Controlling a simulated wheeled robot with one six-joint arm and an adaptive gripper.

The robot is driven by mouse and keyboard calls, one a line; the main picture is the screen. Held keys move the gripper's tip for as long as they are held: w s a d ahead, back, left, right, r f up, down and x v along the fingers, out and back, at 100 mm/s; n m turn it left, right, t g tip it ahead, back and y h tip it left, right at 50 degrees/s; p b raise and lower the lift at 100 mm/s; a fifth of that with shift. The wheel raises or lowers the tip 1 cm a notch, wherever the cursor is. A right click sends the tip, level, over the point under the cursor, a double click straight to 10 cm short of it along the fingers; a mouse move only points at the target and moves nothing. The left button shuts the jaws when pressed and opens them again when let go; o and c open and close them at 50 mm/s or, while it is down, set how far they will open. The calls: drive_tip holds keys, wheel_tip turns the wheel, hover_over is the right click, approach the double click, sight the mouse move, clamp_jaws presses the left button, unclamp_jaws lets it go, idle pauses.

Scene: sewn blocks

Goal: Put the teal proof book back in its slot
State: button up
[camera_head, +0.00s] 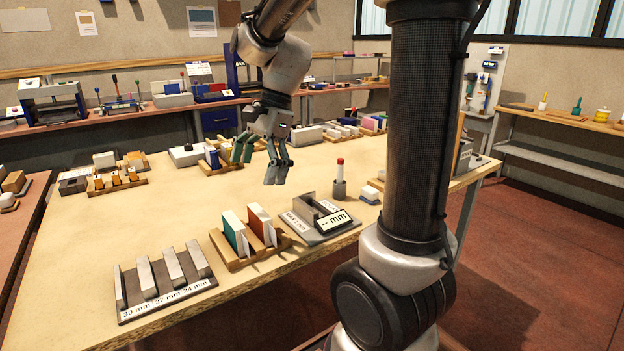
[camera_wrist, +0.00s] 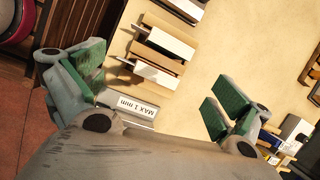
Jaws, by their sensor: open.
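A book with a teal cover and white pages (camera_head: 235,232) stands upright in a small wooden rack (camera_head: 232,264) near the table's front edge. A book with an orange cover (camera_head: 262,226) stands beside it on the right in the same rack. My gripper (camera_head: 258,165) is open and empty, above the table and beyond the rack. In the wrist view the gripper's green-padded fingers (camera_wrist: 155,90) are spread wide, with nothing between them.
A grey gauge labelled MAX 1 mm (camera_head: 318,228) stands right of the rack. A grey block holder with millimetre labels (camera_head: 165,290) lies left of it. A red-topped pot (camera_head: 340,180) stands behind the gauge. Another book rack (camera_head: 216,162) is farther back. The table's middle left is clear.

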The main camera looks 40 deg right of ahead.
drive_tip(key=s+d+r+n+t+h, duration=0.1)
drive_tip(key=s+d+n, duration=0.3)
drive_tip(key=s+n, duration=0.4)
drive_tip(key=s+d+r+n+t+h, duration=0.1)
drive_tip(key=s+d+n+t+h, duration=0.2)
drive_tip(key=s+d+n, duration=0.2)
drive_tip(key=s+n, duration=0.2)
drive_tip(key=s, duration=0.1)
drive_tip(key=shift+s+n, duration=0.3)
drive_tip(key=shift+n, duration=0.1)
